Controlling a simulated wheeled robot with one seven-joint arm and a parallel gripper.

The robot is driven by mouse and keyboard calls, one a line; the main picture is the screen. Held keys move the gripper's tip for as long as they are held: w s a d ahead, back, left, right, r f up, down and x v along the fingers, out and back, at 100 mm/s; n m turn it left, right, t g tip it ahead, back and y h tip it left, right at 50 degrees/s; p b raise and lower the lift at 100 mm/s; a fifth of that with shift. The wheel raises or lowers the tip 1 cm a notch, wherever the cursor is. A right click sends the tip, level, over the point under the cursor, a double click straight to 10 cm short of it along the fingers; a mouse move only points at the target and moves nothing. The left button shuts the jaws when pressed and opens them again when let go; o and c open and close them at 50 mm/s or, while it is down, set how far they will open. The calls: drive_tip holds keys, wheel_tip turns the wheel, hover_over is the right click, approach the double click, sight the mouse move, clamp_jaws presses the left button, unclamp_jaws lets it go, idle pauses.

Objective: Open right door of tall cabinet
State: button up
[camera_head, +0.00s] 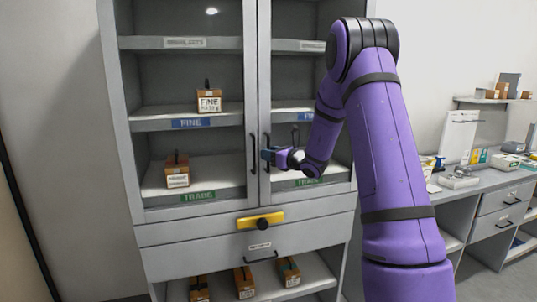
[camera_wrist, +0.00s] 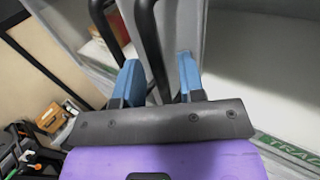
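The tall grey cabinet (camera_head: 185,232) stands ahead with two glass doors, both looking closed. The right door (camera_head: 265,60) is partly hidden behind my purple arm. Its black vertical handle (camera_wrist: 151,50) runs between my blue fingertips in the wrist view. The left door's handle (camera_head: 253,153) is just beside it, and also shows in the wrist view (camera_wrist: 107,28), outside my left finger. My gripper (camera_head: 268,154) is at the right handle's height; in the wrist view (camera_wrist: 160,78) its fingers are apart around the handle, with a gap visible beside the bar.
Boxes labelled with words, such as the FINE box (camera_head: 209,100), stand on the shelves behind the glass. A yellow latch (camera_head: 260,219) sticks out below the doors. A workbench (camera_head: 470,187) with drawers stands at right.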

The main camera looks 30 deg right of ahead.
drive_tip(key=shift+w+a, duration=0.15)
drive_tip(key=shift+w, duration=0.25)
drive_tip(key=shift+c, duration=0.2)
clamp_jaws()
drive_tip(key=shift+s, duration=0.15)
